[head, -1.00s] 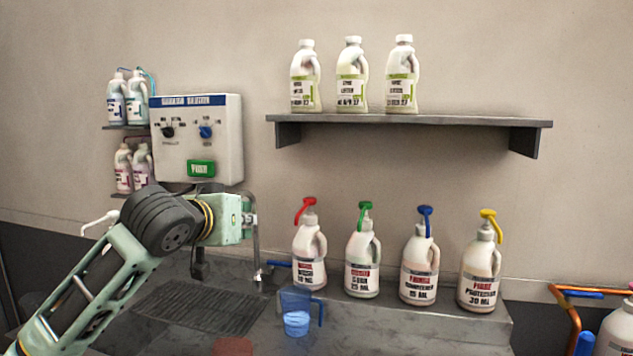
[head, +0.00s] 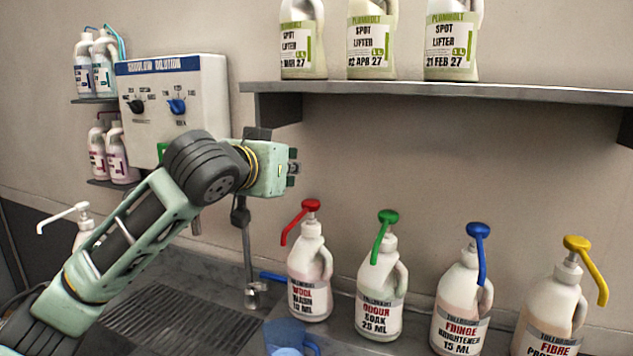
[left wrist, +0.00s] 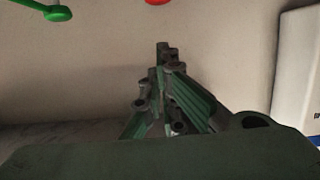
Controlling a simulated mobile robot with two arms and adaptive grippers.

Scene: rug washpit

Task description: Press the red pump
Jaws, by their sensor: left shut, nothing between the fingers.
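The red pump (head: 311,205) tops a white bottle (head: 310,278) labelled "Wool Wash 10 ML", the leftmost of the row on the counter. Its red spout points down and to the left. My left gripper (head: 294,167) is above and slightly left of the red pump in the head view, apart from it and holding nothing. In the left wrist view the shut fingers (left wrist: 163,50) show at the centre, and part of the red pump (left wrist: 157,2) shows at the top edge. My right gripper is not in view.
Bottles with green (head: 388,216), blue (head: 478,230) and yellow (head: 577,243) pumps stand to the right. A shelf (head: 450,93) with spot lifter bottles overhangs them. A dilution control box (head: 205,85) is on the wall behind my arm. A blue jug (head: 290,340) stands in front.

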